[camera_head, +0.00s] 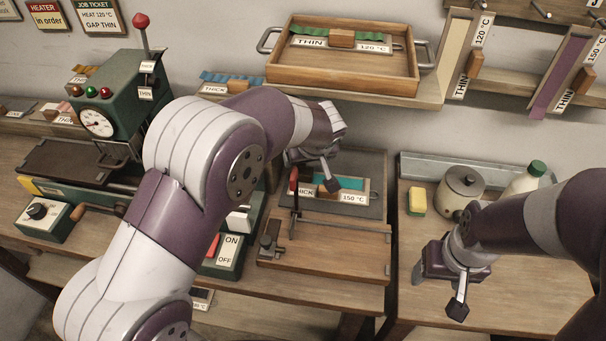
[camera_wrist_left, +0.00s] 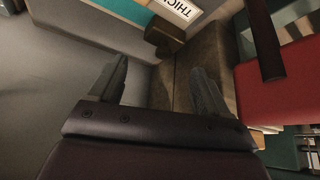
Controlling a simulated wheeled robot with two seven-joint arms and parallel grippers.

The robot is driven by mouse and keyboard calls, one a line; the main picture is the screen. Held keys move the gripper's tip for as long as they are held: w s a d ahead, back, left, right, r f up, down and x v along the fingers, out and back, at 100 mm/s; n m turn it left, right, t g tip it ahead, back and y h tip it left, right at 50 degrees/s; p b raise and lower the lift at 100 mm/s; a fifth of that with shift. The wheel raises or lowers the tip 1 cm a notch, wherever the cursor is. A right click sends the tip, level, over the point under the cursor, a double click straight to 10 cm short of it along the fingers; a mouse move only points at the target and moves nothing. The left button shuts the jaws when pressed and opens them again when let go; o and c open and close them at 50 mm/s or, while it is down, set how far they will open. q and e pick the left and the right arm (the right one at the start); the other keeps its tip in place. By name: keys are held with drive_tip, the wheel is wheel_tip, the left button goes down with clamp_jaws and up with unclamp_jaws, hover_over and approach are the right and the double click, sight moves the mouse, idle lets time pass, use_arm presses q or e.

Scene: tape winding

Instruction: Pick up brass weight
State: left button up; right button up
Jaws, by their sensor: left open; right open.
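No object is clearly recognisable as the brass weight. A small brownish block (camera_head: 328,187) sits on the THICK 150 °C strip (camera_head: 355,198) on a grey mat, mostly hidden by my left gripper (camera_head: 313,172). In the left wrist view a dark brown block (camera_wrist_left: 164,32) lies beside the THICK label (camera_wrist_left: 182,9), beyond the fingertips. My left gripper (camera_wrist_left: 160,75) is open, with nothing between its fingers, above the mat. My right gripper (camera_head: 438,298) is open and empty above the right-hand table.
A wooden tray (camera_head: 300,80) holding a THIN strip stands on the back shelf. A yellow sponge (camera_head: 417,201), a pot (camera_head: 458,190) and a white bottle (camera_head: 526,180) stand near my right arm. A green gauge machine (camera_head: 105,105) is at left. The right table's front is clear.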

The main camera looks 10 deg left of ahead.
sight(301, 165)
use_arm(q)
drive_tip(key=x, duration=0.8)
drive_tip(key=shift+w+a+f+p, duration=0.1)
drive_tip(key=shift+a+p, duration=0.25)
drive_tip(key=shift+p, duration=0.05)
drive_tip(key=shift+d, duration=0.1)
drive_tip(key=shift+c, duration=1.2)
drive_tip(key=c, duration=1)
drive_tip(key=shift+r, duration=0.25)
